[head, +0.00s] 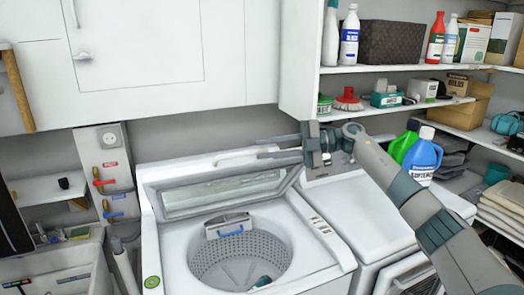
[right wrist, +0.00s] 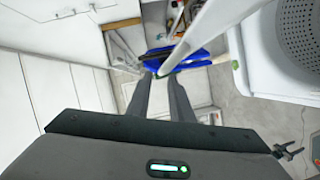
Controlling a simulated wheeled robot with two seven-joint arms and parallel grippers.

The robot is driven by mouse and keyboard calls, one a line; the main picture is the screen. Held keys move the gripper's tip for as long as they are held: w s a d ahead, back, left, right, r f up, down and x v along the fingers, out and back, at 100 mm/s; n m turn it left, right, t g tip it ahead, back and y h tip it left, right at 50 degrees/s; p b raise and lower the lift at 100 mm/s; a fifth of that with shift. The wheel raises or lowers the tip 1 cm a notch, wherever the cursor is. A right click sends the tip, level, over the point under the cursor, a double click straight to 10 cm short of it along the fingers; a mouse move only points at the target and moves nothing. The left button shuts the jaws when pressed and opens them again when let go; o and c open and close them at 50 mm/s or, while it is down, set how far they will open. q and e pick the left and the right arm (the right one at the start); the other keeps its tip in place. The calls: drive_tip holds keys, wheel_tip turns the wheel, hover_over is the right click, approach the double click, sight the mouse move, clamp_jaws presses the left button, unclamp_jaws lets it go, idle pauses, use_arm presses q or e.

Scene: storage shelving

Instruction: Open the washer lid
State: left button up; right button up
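The washer (head: 322,262) stands at the lower middle of the head view, with its drum (head: 240,258) showing through the open top. Its lid (head: 215,196), a white frame with a clear window, is raised and leans back behind the drum opening. My right gripper (head: 260,148) is by the upper right edge of the lid, with its fingers pointing left. The fingers are apart with nothing seen between them; whether one touches the lid I cannot tell. In the right wrist view the gripper (right wrist: 158,76) also shows a gap, and the washer (right wrist: 262,60) is at right. My left gripper is not in view.
A second white machine (head: 350,215) stands right of the washer, under my right arm. Shelves with bottles and boxes are above right. White cabinets (head: 140,40) hang above left. A sink (head: 60,262) is at lower left.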

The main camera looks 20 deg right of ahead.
drive_tip(key=r+p+v, duration=0.1)
drive_tip(key=v, duration=1.1)
drive_tip(key=shift+w+d+r, duration=0.25)
drive_tip(key=shift+d, duration=0.15)
idle(0.7)
drive_tip(key=shift+p, duration=0.3)
drive_tip(key=shift+d, duration=0.1)
idle(0.6)
